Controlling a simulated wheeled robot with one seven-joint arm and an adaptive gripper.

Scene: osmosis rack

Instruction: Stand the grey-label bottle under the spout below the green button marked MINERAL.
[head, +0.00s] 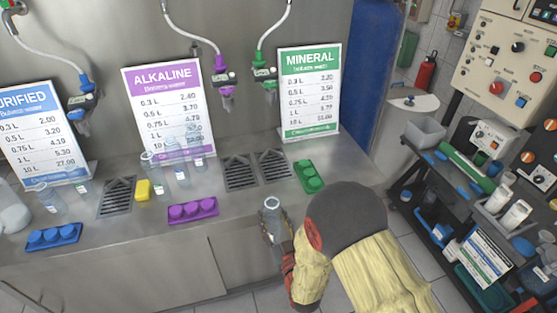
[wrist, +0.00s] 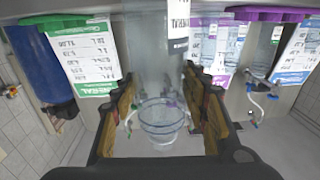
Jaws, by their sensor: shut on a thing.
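My gripper (wrist: 164,108) is shut on a clear bottle (wrist: 150,45), its fingers on either side. The bottle's label (wrist: 178,25) is dark and white in the wrist view. In the head view the bottle (head: 270,218) is held roughly upright in front of the counter's front edge, below and right of the drain grates. The green MINERAL dispenser (head: 264,76) hangs on the wall left of the green MINERAL sign (head: 310,92). A drain grate (head: 273,166) lies beneath it on the counter. Its spout tip is too small to make out clearly.
A purple ALKALINE dispenser (head: 224,80) hangs left of the green one. On the counter are a green cap tray (head: 309,176), a purple cap tray (head: 193,210), a yellow sponge (head: 143,190) and several clear bottles (head: 181,175). The grates by the green dispenser are clear.

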